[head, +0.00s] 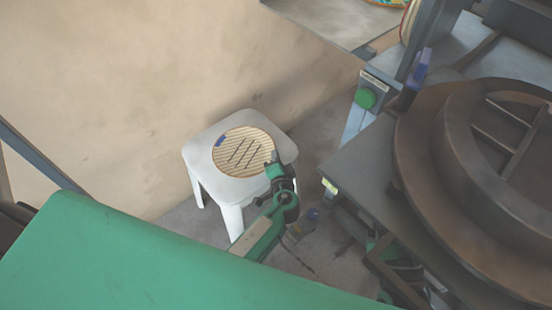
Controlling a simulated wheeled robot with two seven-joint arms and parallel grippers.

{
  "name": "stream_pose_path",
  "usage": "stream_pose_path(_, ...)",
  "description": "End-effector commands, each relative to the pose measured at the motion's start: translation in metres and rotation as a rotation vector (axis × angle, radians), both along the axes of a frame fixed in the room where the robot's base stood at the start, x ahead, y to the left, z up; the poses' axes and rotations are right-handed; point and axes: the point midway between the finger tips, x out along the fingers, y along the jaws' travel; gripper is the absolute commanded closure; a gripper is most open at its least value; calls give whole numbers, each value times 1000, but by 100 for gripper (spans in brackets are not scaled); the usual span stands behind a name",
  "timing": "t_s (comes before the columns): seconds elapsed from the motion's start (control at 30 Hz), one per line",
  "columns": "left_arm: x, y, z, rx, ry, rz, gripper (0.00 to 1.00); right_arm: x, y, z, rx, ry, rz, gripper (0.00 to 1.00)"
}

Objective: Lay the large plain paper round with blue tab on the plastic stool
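The white plastic stool (199,158) stands on the floor near the wall, left of the press. A large round (240,150) lies flat on its seat, seemingly within the seat's edges. The round looks cream with fine stripes and several dark slanting lines, rather than plain. A small blue tab (219,141) shows at its upper left edge. My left gripper (272,162) is at the round's right edge, over the stool's right side. It is too small and dark to tell whether its fingers are open or grip the edge. My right gripper is not in view.
A press with a large brown round plate (425,150) fills the right side. Its grey table edge (345,200) is close to my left arm. A grey table (335,20) is at the top.

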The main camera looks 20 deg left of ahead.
Motion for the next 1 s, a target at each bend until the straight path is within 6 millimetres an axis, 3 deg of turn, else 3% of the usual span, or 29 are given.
stream_pose_path(0.17, 0, 0, 0, 0, 0, 0, 100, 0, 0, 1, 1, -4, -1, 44)
stream_pose_path(0.23, 0, 0, 0, -1, 0, 0, 90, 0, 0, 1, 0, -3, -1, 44)
stream_pose_path(0.6, -4, -3, 2, -1, -1, -1, 90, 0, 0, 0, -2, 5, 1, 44)
stream_pose_path(0.77, -26, -14, 7, -3, 1, -2, 90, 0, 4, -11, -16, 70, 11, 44)
stream_pose_path(1.0, -72, -36, 16, -2, 2, -1, 90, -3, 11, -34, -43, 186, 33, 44)
